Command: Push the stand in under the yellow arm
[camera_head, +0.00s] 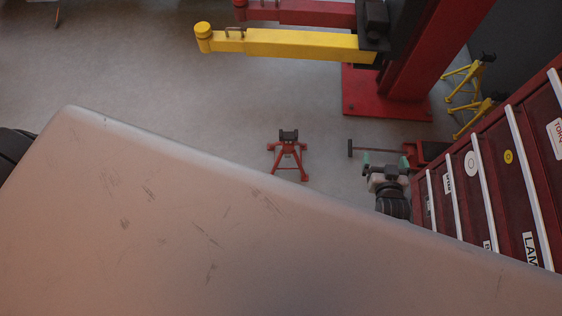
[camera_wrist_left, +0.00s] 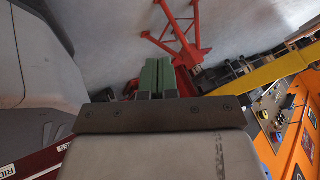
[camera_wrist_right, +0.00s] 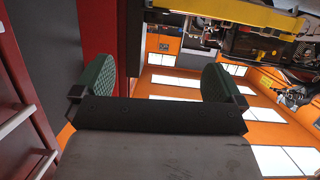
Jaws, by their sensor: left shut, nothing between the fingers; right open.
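The red stand (camera_head: 288,158) with a dark top stands upright on the open floor. The yellow arm (camera_head: 285,44) reaches left from the red lift column, farther back; the stand is on the near side of it, not beneath it. My right gripper (camera_head: 385,161) is open and empty, right of the stand and apart from it. Its spread green fingers show in the right wrist view (camera_wrist_right: 158,82). My left gripper (camera_wrist_left: 155,76) is shut and empty in the left wrist view, with red stand legs (camera_wrist_left: 182,38) beyond its fingertips. The head view does not show the left fingers.
The red lift column (camera_head: 425,50) stands on a red base plate (camera_head: 385,100). A red tool chest (camera_head: 470,190) borders the right, with yellow stands (camera_head: 462,85) behind it. Floor between stand and yellow arm is clear. A pale scratched surface blocks the lower head view.

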